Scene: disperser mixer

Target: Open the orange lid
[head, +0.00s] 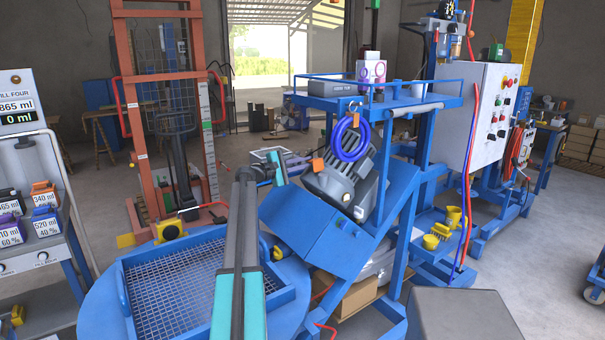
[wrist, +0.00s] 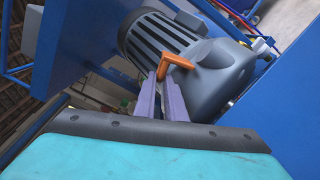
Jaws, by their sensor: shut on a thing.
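The orange lid (wrist: 178,62) shows in the wrist view as a small angled orange piece in front of the grey motor. In the head view it is the small orange patch (head: 317,165) at the motor's upper left. My gripper (wrist: 162,78) has its two pale purple fingers close together, with their tips shut on the lower end of the orange piece. In the head view my gripper (head: 308,161) reaches it from the left. The fingertips partly hide the piece, and I cannot tell how far it is open.
The ribbed grey motor (head: 342,180) lies right behind the orange piece. A blue sloping housing (head: 325,235) is below it. A blue tank with a mesh grid (head: 175,295) stands at front left.

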